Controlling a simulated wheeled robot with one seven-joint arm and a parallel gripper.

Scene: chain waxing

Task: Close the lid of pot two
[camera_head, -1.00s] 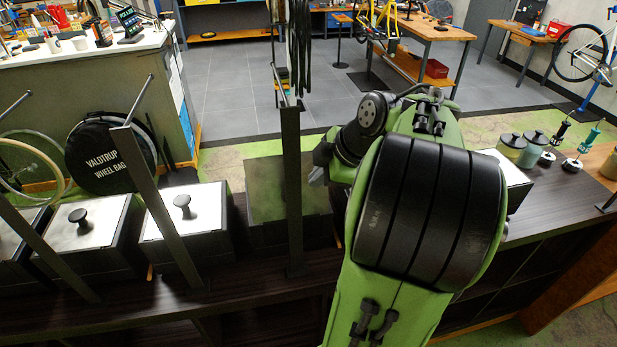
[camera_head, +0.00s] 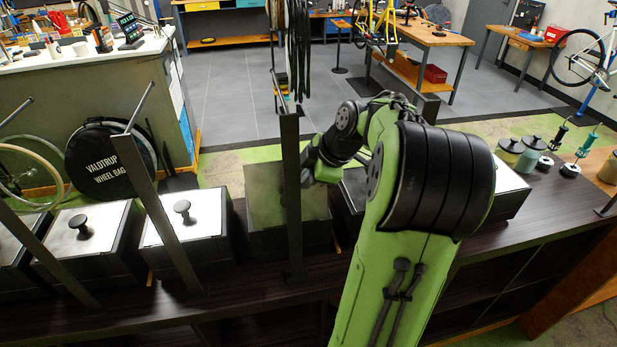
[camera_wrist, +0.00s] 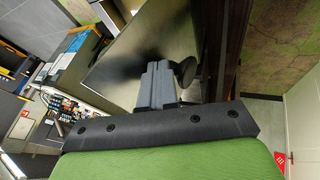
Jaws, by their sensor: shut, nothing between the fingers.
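The middle pot (camera_head: 262,240) is a dark box in the row on the counter. Its lid (camera_head: 262,188) shows as a darker, greenish panel rising above the pot, unlike the pale flat lids beside it; it looks raised. In the wrist view the lid (camera_wrist: 125,62) is a shiny panel with a dark round knob (camera_wrist: 186,70). My gripper (camera_wrist: 158,76) is shut and empty, with its fingers right beside the knob; I cannot tell whether they touch. In the head view the fingers are hidden behind the post and lid.
Pots with flat lids stand at left (camera_head: 185,222) and (camera_head: 88,228), and another at right (camera_head: 510,180). An upright post (camera_head: 291,200) stands in front of the middle pot. Jars (camera_head: 512,150) stand on the counter's right.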

